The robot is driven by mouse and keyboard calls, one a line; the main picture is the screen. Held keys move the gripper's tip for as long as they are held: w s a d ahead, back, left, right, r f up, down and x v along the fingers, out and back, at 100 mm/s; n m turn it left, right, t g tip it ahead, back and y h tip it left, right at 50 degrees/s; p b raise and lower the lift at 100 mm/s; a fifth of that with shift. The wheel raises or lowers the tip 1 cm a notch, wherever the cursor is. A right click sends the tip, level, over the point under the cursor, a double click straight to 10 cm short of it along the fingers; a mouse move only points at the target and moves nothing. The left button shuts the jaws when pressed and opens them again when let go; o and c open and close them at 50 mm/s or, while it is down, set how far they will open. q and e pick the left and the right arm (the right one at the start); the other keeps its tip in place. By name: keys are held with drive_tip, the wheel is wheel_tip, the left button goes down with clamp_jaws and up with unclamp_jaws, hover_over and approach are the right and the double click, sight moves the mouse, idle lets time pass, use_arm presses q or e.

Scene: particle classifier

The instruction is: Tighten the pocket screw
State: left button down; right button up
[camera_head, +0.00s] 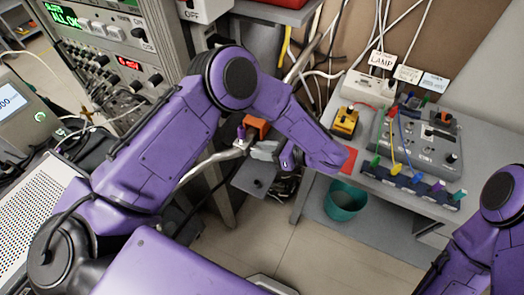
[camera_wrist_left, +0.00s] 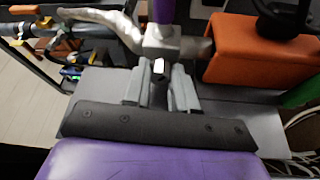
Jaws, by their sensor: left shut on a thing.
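My left gripper (camera_head: 262,151) reaches a silver metal fitting (camera_head: 238,144) with a purple upright piece (camera_head: 241,132) on it. In the left wrist view my left gripper's grey fingers (camera_wrist_left: 160,84) are shut on a small dark piece with a bright white face (camera_wrist_left: 158,67), which looks like the pocket screw. It sits at the near face of the metal block (camera_wrist_left: 165,42), and the fingers hide most of it. The purple piece (camera_wrist_left: 163,10) rises above the block. My right arm shows at the right edge of the head view, but its gripper is out of view.
An orange block (camera_wrist_left: 255,52) stands close right of the fitting. A bent silver pipe (camera_wrist_left: 112,22) leaves it to the left. An instrument rack (camera_head: 110,55) stands left, and a grey bench (camera_head: 400,190) with a control box (camera_head: 425,140) right. A teal bin (camera_head: 345,202) stands below.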

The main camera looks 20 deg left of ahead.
use_arm(q)
drive_tip(key=shift+w+f+m+g+b, duration=0.1)
drive_tip(key=shift+f+m+g+b, duration=0.1)
drive_tip(key=shift+m+g+b, duration=0.7)
drive_tip(key=shift+m, duration=0.8)
drive_tip(key=shift+g+b, duration=0.3)
drive_tip(key=c, duration=0.9)
unclamp_jaws()
drive_tip(key=shift+r+y, duration=0.1)
drive_tip(key=shift+y, duration=0.2)
drive_tip(key=shift+w, duration=0.1)
